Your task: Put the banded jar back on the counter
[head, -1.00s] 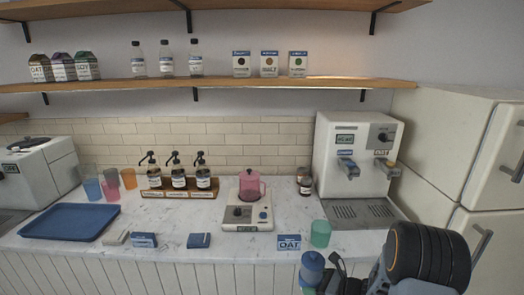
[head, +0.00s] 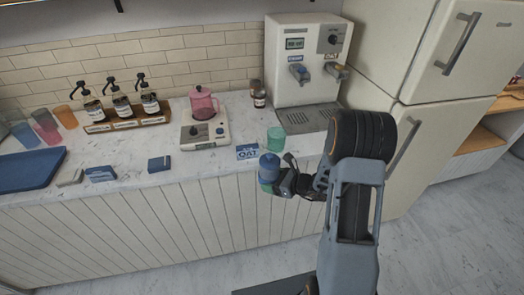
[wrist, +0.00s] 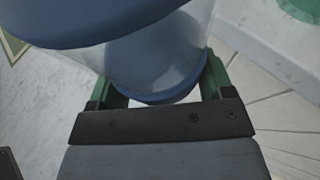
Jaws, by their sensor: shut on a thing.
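The jar (head: 269,164) has a blue lid and a clear body with blue showing at its lower end in the wrist view (wrist: 155,60). My gripper (head: 269,184) is shut on it, with a green finger on either side of the body. In the head view the jar overlaps the front edge of the marble counter (head: 175,182), just in front of the OAT card. I cannot tell whether its base is clear of the counter. The jar's far side is hidden.
The OAT card (head: 247,152) and a green cup (head: 275,139) stand close behind the jar. A scale (head: 205,132) with a pink pitcher (head: 203,103) is to the left. A dark jar (head: 259,97) stands near the dispenser (head: 301,65). Bare counter lies between the blue box (head: 159,164) and the scale.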

